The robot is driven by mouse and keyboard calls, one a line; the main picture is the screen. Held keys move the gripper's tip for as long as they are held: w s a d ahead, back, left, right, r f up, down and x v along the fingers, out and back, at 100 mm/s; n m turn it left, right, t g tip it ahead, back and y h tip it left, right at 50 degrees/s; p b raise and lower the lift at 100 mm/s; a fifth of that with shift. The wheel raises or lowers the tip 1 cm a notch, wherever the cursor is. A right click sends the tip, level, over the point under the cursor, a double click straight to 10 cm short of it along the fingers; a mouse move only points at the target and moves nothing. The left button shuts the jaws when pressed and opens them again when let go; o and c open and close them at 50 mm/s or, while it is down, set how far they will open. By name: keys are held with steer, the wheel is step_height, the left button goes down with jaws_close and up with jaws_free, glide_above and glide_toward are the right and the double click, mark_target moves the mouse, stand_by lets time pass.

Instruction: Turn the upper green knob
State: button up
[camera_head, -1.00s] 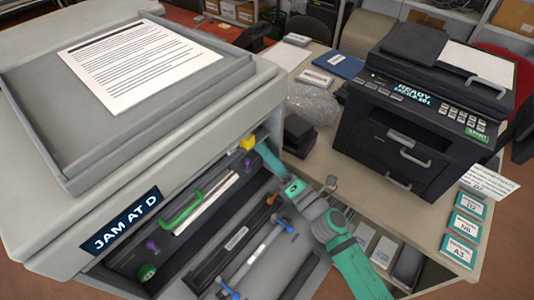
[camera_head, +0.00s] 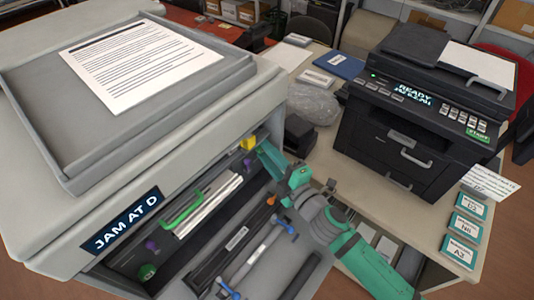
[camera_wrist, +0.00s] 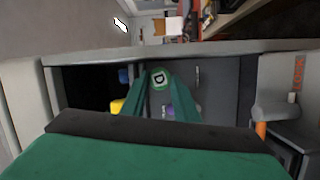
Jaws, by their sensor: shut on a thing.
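The upper green knob, a round knob marked D (camera_wrist: 160,78), shows in the wrist view between the tips of my teal fingers. My gripper (camera_wrist: 163,88) is shut on it. In the head view my gripper (camera_head: 264,148) reaches into the upper far end of the open printer bay, and its fingers hide the knob there. A second green knob (camera_head: 147,271) sits at the near lower end of the bay. The large grey printer (camera_head: 60,215) has a display (camera_head: 122,220) that reads JAM AT D.
Beside my fingers are a yellow part (camera_head: 248,143) and a purple knob (camera_wrist: 170,108). A green handle (camera_head: 182,212) and blue-ended bar (camera_head: 262,255) lie in the bay. A black printer (camera_head: 400,135) stands on the table at right, near my arm.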

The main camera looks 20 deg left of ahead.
steer(key=m, duration=0.2)
steer(key=m+g+h, duration=0.1)
steer(key=m, duration=0.1)
steer(key=shift+r+m, duration=0.2)
steer(key=shift+m, duration=0.1)
stand_by(0.4)
steer(key=o, duration=0.8)
steer(key=shift+d, duration=0.1)
steer(key=v, duration=1)
steer(key=shift+s+d+r, duration=0.1)
steer(key=shift+s+d, duration=0.1)
